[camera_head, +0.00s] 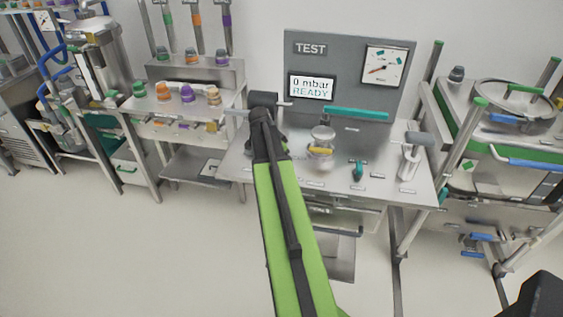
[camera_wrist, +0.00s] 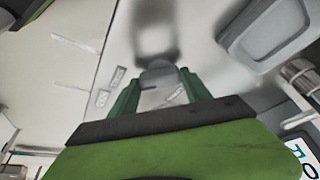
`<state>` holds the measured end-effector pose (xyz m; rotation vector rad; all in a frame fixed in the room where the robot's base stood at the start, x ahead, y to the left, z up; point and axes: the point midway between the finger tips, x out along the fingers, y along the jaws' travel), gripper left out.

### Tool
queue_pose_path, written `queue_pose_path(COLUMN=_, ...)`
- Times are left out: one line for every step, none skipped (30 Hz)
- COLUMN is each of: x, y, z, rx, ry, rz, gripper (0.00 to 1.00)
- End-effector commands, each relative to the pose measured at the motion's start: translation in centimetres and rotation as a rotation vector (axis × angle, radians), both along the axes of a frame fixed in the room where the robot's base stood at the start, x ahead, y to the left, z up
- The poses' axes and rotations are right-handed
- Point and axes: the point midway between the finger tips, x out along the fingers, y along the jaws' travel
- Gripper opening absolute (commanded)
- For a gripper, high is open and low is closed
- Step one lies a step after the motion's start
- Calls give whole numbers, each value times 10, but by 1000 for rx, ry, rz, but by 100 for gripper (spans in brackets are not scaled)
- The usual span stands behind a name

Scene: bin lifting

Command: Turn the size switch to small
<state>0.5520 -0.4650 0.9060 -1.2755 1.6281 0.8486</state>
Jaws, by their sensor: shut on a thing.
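My gripper (camera_wrist: 160,73) shows in the wrist view with its two green fingers shut around a small grey knob (camera_wrist: 157,80), which I take to be the size switch. Small label plates (camera_wrist: 117,77) lie on the panel just left of the fingers, but their text is too small to read. In the head view my green arm reaches to the left part of the test bench (camera_head: 235,165). Its dark wrist hides the fingertips and the switch there. I cannot tell which setting the switch points to.
The grey TEST panel (camera_head: 300,66) stands behind the bench, with a display (camera_head: 312,86) reading 0 mbar READY. A teal bar (camera_head: 356,113), a small teal knob (camera_head: 358,170) and a metal fitting (camera_head: 322,135) are right of my arm. Other stations stand left and right.

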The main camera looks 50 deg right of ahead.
Motion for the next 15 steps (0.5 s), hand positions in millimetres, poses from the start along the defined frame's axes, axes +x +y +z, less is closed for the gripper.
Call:
queue_pose_path(x=-4, y=-3, z=0, rx=-3, ry=7, rz=-9, gripper=16)
queue_pose_path(x=-5, y=-3, z=0, rx=-3, ry=7, rz=-9, gripper=16)
queue_pose_path(x=-5, y=-2, z=0, rx=-3, ry=7, rz=-9, gripper=16)
queue_pose_path(x=-5, y=-3, z=0, rx=-3, ry=8, rz=-9, gripper=16)
queue_pose_path(x=-5, y=-3, z=0, rx=-3, ry=8, rz=-9, gripper=16)
queue_pose_path(x=-5, y=-3, z=0, rx=-2, ry=8, rz=-9, gripper=16)
queue_pose_path(x=-5, y=-2, z=0, rx=-2, ry=8, rz=-9, gripper=16)
queue_pose_path(x=-5, y=-2, z=0, rx=-2, ry=8, rz=-9, gripper=16)
queue_pose_path(x=-5, y=-3, z=0, rx=-3, ry=8, rz=-9, gripper=62)
queue_pose_path(x=-5, y=-3, z=0, rx=-3, ry=8, rz=-9, gripper=65)
queue_pose_path(x=-5, y=-2, z=0, rx=-2, ry=7, rz=-8, gripper=69)
queue_pose_path(x=-4, y=-2, z=0, rx=-2, ry=7, rz=-8, gripper=75)
queue_pose_path(x=-4, y=-2, z=0, rx=-1, ry=6, rz=-7, gripper=78)
queue_pose_path(x=-4, y=-2, z=0, rx=-1, ry=6, rz=-7, gripper=78)
queue_pose_path(x=-3, y=-1, z=0, rx=-2, ry=6, rz=-5, gripper=78)
